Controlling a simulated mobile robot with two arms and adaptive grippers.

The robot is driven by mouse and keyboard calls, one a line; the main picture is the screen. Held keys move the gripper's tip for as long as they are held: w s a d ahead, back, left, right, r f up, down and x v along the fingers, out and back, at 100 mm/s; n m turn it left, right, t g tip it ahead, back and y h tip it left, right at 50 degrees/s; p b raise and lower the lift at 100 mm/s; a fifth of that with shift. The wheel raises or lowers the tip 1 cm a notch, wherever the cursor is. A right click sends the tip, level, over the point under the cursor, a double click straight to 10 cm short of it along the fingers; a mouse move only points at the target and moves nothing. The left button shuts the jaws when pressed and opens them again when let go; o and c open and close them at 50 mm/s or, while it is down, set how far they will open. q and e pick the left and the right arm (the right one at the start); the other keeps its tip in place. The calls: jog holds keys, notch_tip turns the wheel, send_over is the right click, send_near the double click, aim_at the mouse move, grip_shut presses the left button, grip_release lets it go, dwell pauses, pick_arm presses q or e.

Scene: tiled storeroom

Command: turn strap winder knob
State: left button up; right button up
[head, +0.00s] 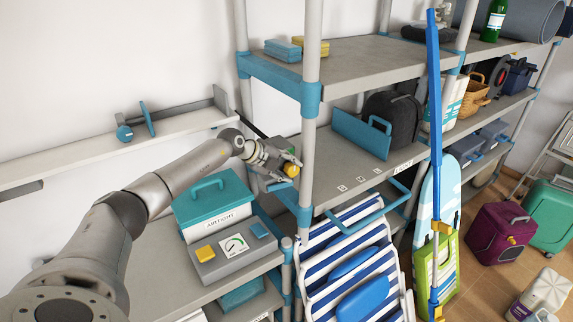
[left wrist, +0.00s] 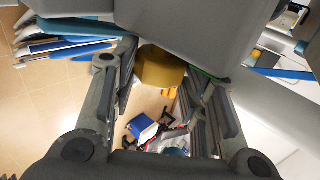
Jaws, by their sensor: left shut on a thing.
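The yellow knob (head: 291,170) is at the tip of my left gripper (head: 283,163) in the head view, beside the grey shelf post. In the left wrist view the yellow knob (left wrist: 160,68) sits between the two fingers of my left gripper (left wrist: 156,85), below a large grey body that fills the top. My left gripper is shut on the knob. The rest of the strap winder is mostly hidden behind the gripper in the head view. My right gripper is in neither view.
A teal-lidded box (head: 212,200) and a grey gauge unit (head: 232,250) stand on the low shelf under my left arm. A shelf post (head: 309,120) rises close to the gripper. A striped deck chair (head: 350,260) and a blue pole (head: 435,150) lean at the right.

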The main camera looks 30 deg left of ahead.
pick_arm(q)
jog(key=shift+w+d+r+g+y, duration=0.15)
jog(key=shift+g+y, duration=0.1)
jog(key=shift+g, duration=0.4)
jog(key=shift+w+a+r+g+y, duration=0.1)
jog(key=shift+g+y, duration=0.15)
jog(key=shift+g, duration=0.4)
jog(key=o, duration=1)
